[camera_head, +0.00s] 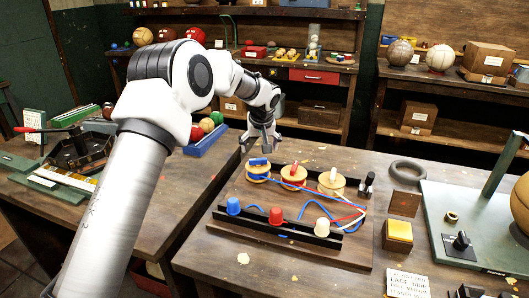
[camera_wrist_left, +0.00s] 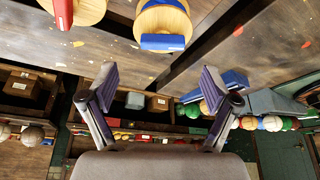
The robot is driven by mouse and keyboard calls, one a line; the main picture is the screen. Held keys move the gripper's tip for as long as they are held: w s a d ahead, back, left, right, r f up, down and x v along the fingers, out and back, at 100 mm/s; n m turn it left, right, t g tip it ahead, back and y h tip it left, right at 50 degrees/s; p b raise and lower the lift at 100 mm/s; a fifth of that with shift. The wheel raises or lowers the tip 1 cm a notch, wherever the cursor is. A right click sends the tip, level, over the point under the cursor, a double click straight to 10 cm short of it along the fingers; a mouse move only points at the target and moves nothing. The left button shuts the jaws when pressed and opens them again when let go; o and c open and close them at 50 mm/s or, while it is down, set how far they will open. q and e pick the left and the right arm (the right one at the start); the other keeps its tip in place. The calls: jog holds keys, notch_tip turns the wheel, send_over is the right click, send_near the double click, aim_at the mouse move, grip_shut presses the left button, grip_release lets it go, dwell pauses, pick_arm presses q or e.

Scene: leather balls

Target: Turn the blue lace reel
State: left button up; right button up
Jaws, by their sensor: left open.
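The blue lace reel (camera_head: 257,173) is a round wooden spool with a blue handle (camera_head: 258,161) on top, at the left of a row of three reels on a dark wooden board. It also shows at the top of the left wrist view (camera_wrist_left: 166,20), its blue handle facing the camera. My left gripper (camera_head: 256,145) is just above and behind this reel, apart from it. In the left wrist view its two fingers (camera_wrist_left: 158,82) are spread wide with nothing between them. My right gripper is not seen.
A red-handled reel (camera_head: 293,174) and a white-handled reel (camera_head: 332,182) stand to the right. A blue tray of balls (camera_head: 206,140) is behind left.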

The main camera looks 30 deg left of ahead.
aim_at(259, 159)
pick_arm(q)
jog(key=f, duration=0.1)
jog(key=a+f, duration=0.1)
jog(key=shift+f, duration=0.35)
jog(key=x, duration=0.3)
jog(key=shift+w+f+p, duration=0.2)
jog(key=shift+w+p, duration=0.2)
jog(key=shift+w, duration=0.1)
jog(key=shift+s+d+r, duration=0.1)
jog(key=shift+s+r, duration=0.15)
jog(key=shift+s, duration=0.05)
jog(key=c, duration=1.1)
jog(key=shift+c, duration=0.2)
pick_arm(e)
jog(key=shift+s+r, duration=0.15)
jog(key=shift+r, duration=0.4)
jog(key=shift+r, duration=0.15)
